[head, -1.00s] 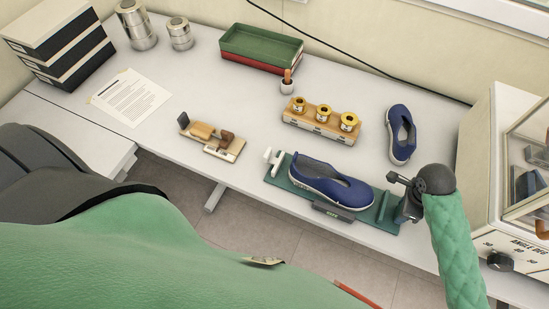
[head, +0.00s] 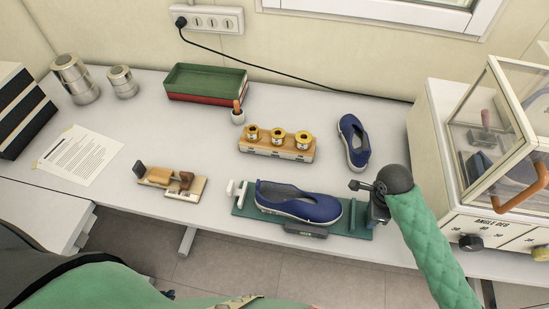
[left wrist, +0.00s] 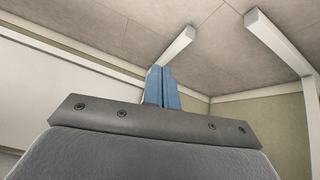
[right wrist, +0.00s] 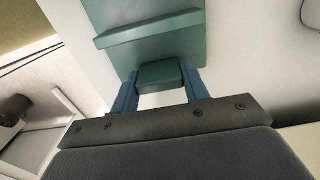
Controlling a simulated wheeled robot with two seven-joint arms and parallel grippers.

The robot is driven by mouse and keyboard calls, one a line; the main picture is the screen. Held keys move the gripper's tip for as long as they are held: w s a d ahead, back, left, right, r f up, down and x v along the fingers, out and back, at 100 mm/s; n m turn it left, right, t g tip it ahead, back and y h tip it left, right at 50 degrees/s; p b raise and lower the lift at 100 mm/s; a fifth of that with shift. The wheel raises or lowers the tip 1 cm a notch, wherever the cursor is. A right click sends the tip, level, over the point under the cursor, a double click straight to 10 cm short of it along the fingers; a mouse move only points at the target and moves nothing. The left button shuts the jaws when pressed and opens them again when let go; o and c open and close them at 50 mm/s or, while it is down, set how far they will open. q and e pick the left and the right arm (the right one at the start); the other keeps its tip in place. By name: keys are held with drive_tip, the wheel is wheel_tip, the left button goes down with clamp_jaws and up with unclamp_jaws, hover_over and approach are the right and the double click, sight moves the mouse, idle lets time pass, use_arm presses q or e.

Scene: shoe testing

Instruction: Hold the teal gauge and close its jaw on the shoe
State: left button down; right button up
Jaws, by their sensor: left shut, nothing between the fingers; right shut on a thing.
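The teal gauge (head: 362,228) lies on the table's front part, a flat plate with white pegs at its left end and a low upright teal jaw (head: 352,214) towards its right. A navy shoe (head: 300,203) with a white sole lies along it. Its right end is close to the jaw; I cannot tell if they touch. My right gripper (head: 378,212) is at the gauge's right end. In the right wrist view its blue fingers are shut on a teal block (right wrist: 160,76) of the gauge. My left gripper (left wrist: 157,86) is shut and empty in the left wrist view, pointing at bare room.
A second navy shoe (head: 353,143) stands behind the gauge. A wooden block with brass weights (head: 277,149), a wooden fixture (head: 170,182) and a green tray (head: 207,83) are also on the table. A glass-fronted machine (head: 500,150) stands close on the right.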

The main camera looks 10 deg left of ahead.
use_arm(q)
drive_tip(key=w+a+r+n+t+h, duration=0.25)
drive_tip(key=w+r, duration=0.25)
drive_tip(key=r, duration=0.7)
drive_tip(key=w+a+r+n+t+h, duration=0.1)
drive_tip(key=w+a+r+t, duration=0.15)
drive_tip(key=w+r, duration=0.65)
drive_tip(key=d+r+n+h, duration=0.1)
drive_tip(key=d+r+h, duration=0.3)
drive_tip(key=r, duration=0.6)
drive_tip(key=d+r+n+h, duration=0.1)
drive_tip(key=d+r+h, duration=0.1)
drive_tip(key=d+r, duration=0.65)
drive_tip(key=d+r+n+h, duration=0.15)
drive_tip(key=r+h, duration=0.25)
drive_tip(key=r, duration=0.9)
drive_tip(key=m, duration=0.1)
approach(237, 191)
drive_tip(key=shift+t, duration=0.3)
drive_tip(key=w, duration=0.1)
drive_tip(key=w+d+r, duration=0.1)
drive_tip(key=w, duration=0.1)
drive_tip(key=w+r, duration=0.1)
drive_tip(key=shift+w+d, duration=0.3)
drive_tip(key=shift+d, duration=0.05)
drive_tip(key=shift+d, duration=0.15)
